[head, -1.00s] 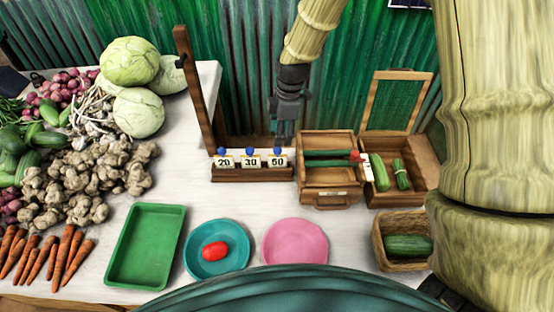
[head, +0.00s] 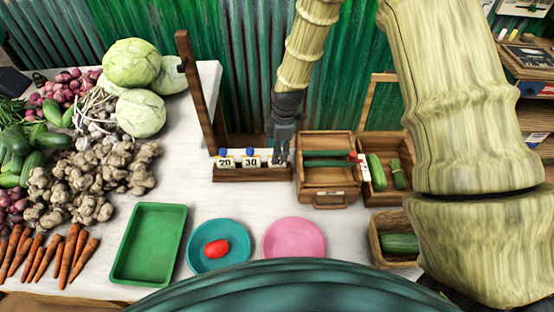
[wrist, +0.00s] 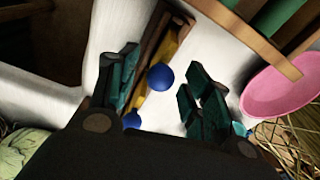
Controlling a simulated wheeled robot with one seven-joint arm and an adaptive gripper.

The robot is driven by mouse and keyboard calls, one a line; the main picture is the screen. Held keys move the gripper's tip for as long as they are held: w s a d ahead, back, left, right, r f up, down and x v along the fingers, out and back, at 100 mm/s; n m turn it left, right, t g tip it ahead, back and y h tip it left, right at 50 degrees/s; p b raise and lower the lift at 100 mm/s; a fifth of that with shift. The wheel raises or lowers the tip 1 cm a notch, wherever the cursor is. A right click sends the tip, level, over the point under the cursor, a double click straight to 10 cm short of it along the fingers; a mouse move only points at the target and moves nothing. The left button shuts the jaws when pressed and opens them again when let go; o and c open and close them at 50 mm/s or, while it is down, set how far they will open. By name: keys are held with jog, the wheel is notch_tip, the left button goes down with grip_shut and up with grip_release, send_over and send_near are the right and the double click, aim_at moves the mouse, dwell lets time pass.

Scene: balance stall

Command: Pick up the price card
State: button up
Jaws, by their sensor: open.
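White price cards with blue knobs stand in a wooden rack (head: 238,178). The 20 card (head: 226,163) and the 30 card (head: 251,163) show at its left and middle. My gripper (head: 281,158) is open at the rack's right end and hides the 50 card there in the head view. In the wrist view a blue knob (wrist: 160,77) shows between the open, empty fingers, apart from both. Whether the fingers reach down beside that card is hard to tell.
A wooden post (head: 194,85) rises behind the rack's left. In front are a green tray (head: 118,262), a teal plate (head: 194,256) with a tomato (head: 216,248), and a pink plate (head: 294,238).

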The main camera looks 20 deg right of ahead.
jog(key=shift+f, duration=0.2)
jog(key=shift+c, duration=0.2)
jog(key=c, duration=1)
jog(key=shift+r, duration=0.15)
jog(key=shift+r+b, duration=0.45)
jog(key=shift+r, duration=0.05)
jog(key=shift+s+a+r+b, duration=0.25)
jog(key=shift+r+b, duration=0.15)
jog(key=shift+r, duration=0.15)
jog(key=shift+s+a+r+b, duration=0.1)
jog(key=shift+a+r+b, duration=0.15)
jog(key=shift+r+b, duration=0.2)
jog(key=s+a+r, duration=0.5)
jog(key=s+a, duration=0.4)
jog(key=a, duration=0.3)
jog(key=shift+r, duration=0.15)
